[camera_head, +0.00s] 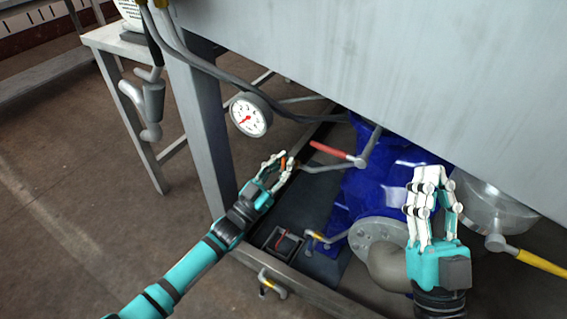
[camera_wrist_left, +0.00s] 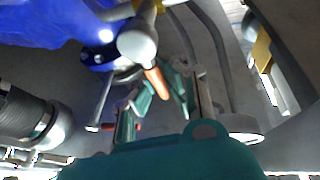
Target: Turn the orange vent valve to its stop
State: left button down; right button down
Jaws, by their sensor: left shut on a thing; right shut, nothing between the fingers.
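The orange vent valve (camera_head: 283,162) is a small lever beside the blue machine body, mostly hidden by the fingers of my left gripper. In the left wrist view its orange handle (camera_wrist_left: 157,81) runs down from a grey rounded fitting, between the two fingers. My left gripper (camera_head: 275,172) is shut on this handle; it also shows in the left wrist view (camera_wrist_left: 158,100). How far the valve is turned cannot be told. My right gripper (camera_head: 433,190) is shut and empty, raised in front of the blue body, apart from the valve.
A red-handled lever (camera_head: 329,150) sits just right of my left gripper. A pressure gauge (camera_head: 250,116) is above it. The blue machine body (camera_head: 385,180), grey flange (camera_head: 380,240), yellow handle (camera_head: 541,263) and frame leg (camera_head: 205,140) crowd the space. Floor at left is free.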

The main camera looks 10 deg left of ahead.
pick_arm(q)
jog(key=shift+s+f, duration=0.1)
jog(key=shift+f, duration=0.15)
jog(key=c, duration=1.3)
grip_release()
jog(key=shift+r, duration=0.15)
jog(key=shift+c, duration=0.2)
jog(key=v, duration=1.2)
